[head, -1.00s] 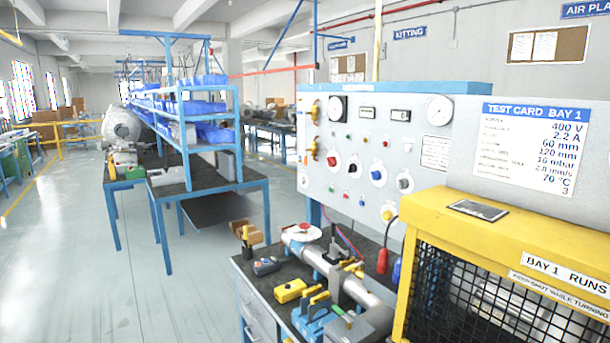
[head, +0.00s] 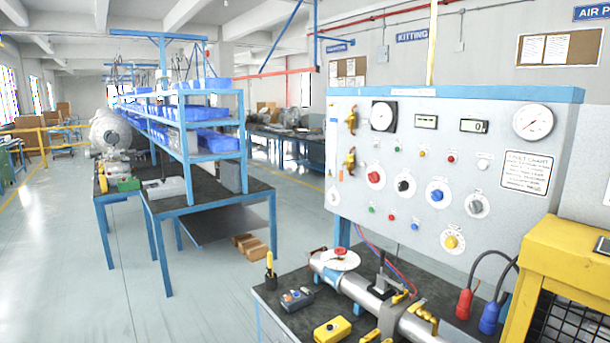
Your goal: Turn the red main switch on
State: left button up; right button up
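The red main switch (head: 374,176) is a red rotary knob on a pale round plate. It sits at the left of a row of knobs on the upright grey control panel (head: 340,110). To its right in that row are a black knob (head: 404,186), a blue knob (head: 437,195) and a grey knob (head: 477,206). The switch is unobstructed, but its pointer is too small to read for on or off. Neither of my grippers shows in the head view.
Below the panel, a dark-topped bench holds a metal pipe assembly (head: 366,295), a yellow box (head: 332,329) and a small grey control box (head: 297,299). A yellow guard (head: 560,255) stands front right. Floor at left is open.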

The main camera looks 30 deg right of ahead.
aim_at(374, 177)
jog(key=i+j+u, duration=0.15)
jog(key=i, duration=0.65)
jog(key=i+j+u, duration=0.15)
jog(key=i, duration=0.65)
jog(key=i+z, duration=0.7)
jog(key=z, duration=0.15)
jog(key=i+j+z, duration=0.2)
jog(key=i+z, duration=0.25)
jog(key=k, duration=0.1)
